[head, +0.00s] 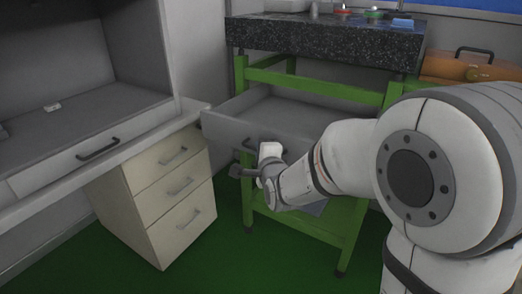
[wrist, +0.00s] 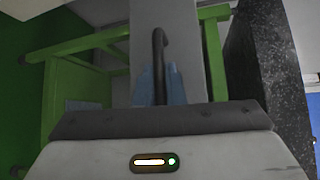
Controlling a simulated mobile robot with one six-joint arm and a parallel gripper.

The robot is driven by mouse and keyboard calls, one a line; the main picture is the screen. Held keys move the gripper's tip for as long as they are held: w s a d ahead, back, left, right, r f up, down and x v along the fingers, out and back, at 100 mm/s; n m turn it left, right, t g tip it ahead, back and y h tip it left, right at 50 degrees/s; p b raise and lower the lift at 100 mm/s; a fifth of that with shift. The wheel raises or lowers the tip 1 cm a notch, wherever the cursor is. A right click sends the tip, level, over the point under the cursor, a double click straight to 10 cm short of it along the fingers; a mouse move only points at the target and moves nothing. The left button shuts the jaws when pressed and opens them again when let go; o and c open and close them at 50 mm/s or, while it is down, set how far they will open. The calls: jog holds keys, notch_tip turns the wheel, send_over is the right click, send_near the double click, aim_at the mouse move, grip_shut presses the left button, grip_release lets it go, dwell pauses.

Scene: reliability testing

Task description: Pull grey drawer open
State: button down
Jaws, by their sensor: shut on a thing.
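The grey drawer (head: 222,128) is under the black speckled stone top, in the green frame. It stands out from the frame, and its empty inside shows. In the wrist view its grey front (wrist: 187,45) runs up the middle, with a dark bar handle (wrist: 158,48) on it. My gripper (wrist: 160,84) has its bluish fingers on both sides of this handle and is shut on it. In the head view my gripper (head: 262,150) is at the drawer front, and my wrist hides most of the handle and the fingertips.
The stone top (head: 320,42) carries small items, including a green-rimmed one (head: 374,14). The green frame (head: 354,225) has legs below the drawer. A cream three-drawer cabinet (head: 165,200) stands left under a grey bench. An orange-brown case (head: 450,68) is at right. Green floor (head: 235,255) lies open in front.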

jog(key=shift+a+r, duration=0.1)
jog(key=c, duration=1.8)
grip_release()
jog(key=shift+w, duration=0.15)
jog(key=shift+d, duration=0.2)
jog(key=p+v, duration=0.1)
jog(key=v, duration=0.6)
jog(key=shift+s+d, duration=0.1)
jog(key=shift+s, duration=0.3)
